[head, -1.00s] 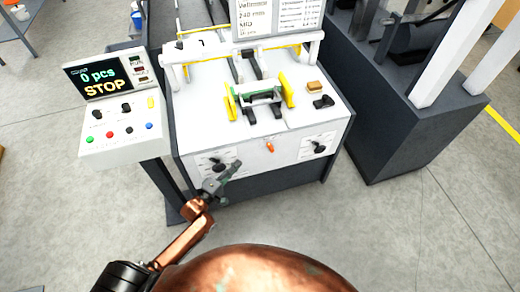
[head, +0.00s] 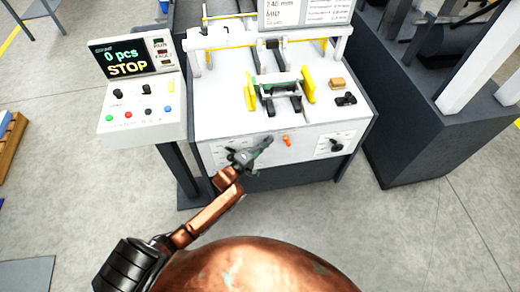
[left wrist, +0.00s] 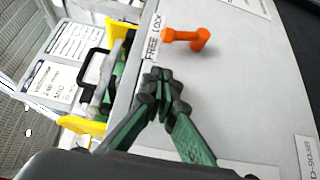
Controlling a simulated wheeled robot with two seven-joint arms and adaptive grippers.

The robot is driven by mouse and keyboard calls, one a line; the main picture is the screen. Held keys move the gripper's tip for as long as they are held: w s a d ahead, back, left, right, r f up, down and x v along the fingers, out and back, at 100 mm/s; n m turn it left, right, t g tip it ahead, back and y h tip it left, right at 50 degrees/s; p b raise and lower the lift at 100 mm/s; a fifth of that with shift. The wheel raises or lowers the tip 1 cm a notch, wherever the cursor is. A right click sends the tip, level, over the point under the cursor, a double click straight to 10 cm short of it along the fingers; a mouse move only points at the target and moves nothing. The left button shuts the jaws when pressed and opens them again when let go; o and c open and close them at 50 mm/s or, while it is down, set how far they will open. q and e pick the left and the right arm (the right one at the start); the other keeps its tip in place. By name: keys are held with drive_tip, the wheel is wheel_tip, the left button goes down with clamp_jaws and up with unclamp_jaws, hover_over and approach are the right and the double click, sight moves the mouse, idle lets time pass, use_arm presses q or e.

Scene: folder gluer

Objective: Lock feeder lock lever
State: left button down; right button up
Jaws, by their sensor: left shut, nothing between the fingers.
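The feeder lock lever is a small orange lever (head: 287,141) on the white front panel of the machine. In the left wrist view the orange lever (left wrist: 187,39) sits beside a label reading "FREE" and "LOCK", its handle near the "LOCK" word. My left gripper (head: 266,143) is shut and empty in front of the panel, just left of the lever. In the left wrist view its green and black fingertips (left wrist: 160,82) are together, a short gap from the lever. My right gripper is not in view.
A control panel (head: 140,90) reading "0 pcs STOP" stands left of the machine. A black knob (head: 337,146) is on the panel right of the lever. Yellow side guides (head: 309,84) rise from the table top (head: 215,110). A dark machine (head: 410,150) stands to the right.

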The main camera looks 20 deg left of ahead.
sight(287, 140)
use_arm(q)
drive_tip(key=d, duration=0.1)
drive_tip(key=w+d, duration=0.1)
drive_tip(key=d, duration=0.1)
drive_tip(key=shift+w, duration=0.15)
drive_tip(key=shift+w+d, duration=0.1)
drive_tip(key=shift+d, duration=0.15)
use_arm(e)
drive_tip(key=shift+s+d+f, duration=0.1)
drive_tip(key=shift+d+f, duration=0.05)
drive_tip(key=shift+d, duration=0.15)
